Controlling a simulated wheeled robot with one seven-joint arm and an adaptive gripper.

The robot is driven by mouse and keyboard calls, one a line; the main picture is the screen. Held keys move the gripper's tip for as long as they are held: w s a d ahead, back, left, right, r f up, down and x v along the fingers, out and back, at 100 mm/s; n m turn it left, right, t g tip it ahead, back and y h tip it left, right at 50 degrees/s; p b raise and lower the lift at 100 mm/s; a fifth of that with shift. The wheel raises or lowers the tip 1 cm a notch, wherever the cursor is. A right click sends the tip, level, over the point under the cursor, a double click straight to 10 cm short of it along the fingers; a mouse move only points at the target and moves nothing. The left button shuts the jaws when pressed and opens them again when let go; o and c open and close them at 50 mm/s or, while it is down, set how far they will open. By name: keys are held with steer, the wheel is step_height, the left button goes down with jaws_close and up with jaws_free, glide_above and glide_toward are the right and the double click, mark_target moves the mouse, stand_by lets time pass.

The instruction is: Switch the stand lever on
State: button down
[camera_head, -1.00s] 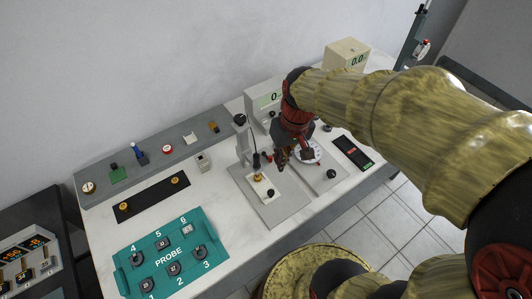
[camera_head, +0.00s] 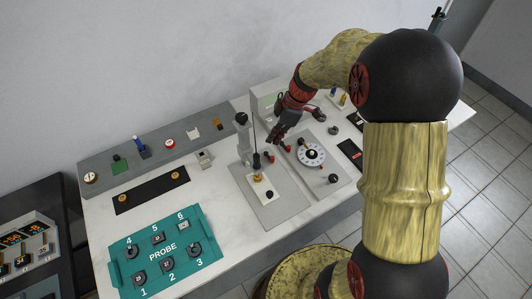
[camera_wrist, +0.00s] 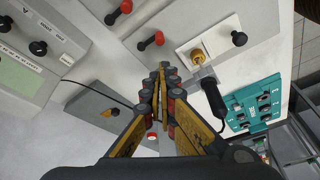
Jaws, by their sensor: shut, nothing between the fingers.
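The stand (camera_head: 241,140) is a grey upright on a flat grey plate, with a black probe handle hanging at its front. A short red-ended lever (camera_head: 271,157) lies low on that plate, beside the upright; in the wrist view it is the red lever (camera_wrist: 152,41) with a black pivot. A similar red lever (camera_wrist: 119,12) sits on the neighbouring plate. My gripper (camera_head: 273,141) is just above and behind the levers, tilted down. In the wrist view its fingertips (camera_wrist: 163,68) are together and empty, apart from the red lever. I cannot tell the lever's on side.
The stand's black handle (camera_wrist: 213,97) is close beside my fingers. A white pad with a brass knob (camera_wrist: 197,56) lies in front. A dial (camera_head: 310,154) is on the right plate. A teal PROBE box (camera_head: 165,250) stands front left. A thin cable runs nearby.

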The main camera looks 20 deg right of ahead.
steer(key=shift+n, duration=0.6)
steer(key=shift+f, duration=0.1)
steer(key=b, duration=0.2)
glide_toward(269, 156)
steer(key=a+f, duration=0.4)
steer(key=a, duration=0.1)
steer(key=shift+s+a+f, duration=0.2)
steer(key=shift+s+f, duration=0.15)
steer(key=shift+d+n+g+b, duration=0.3)
steer(key=shift+n+b, duration=0.6)
steer(key=shift+b, duration=0.15)
steer(key=shift+s+d+f+n+b, duration=0.1)
steer(key=shift+d+n+b, duration=0.15)
steer(key=shift+n+b, duration=0.45)
steer(key=n+g, duration=0.1)
steer(key=n, duration=0.1)
steer(key=d+n, duration=0.1)
steer(key=n, duration=0.1)
steer(key=shift+d+g, duration=0.15)
steer(key=shift+g, duration=0.25)
steer(key=shift+d, duration=0.45)
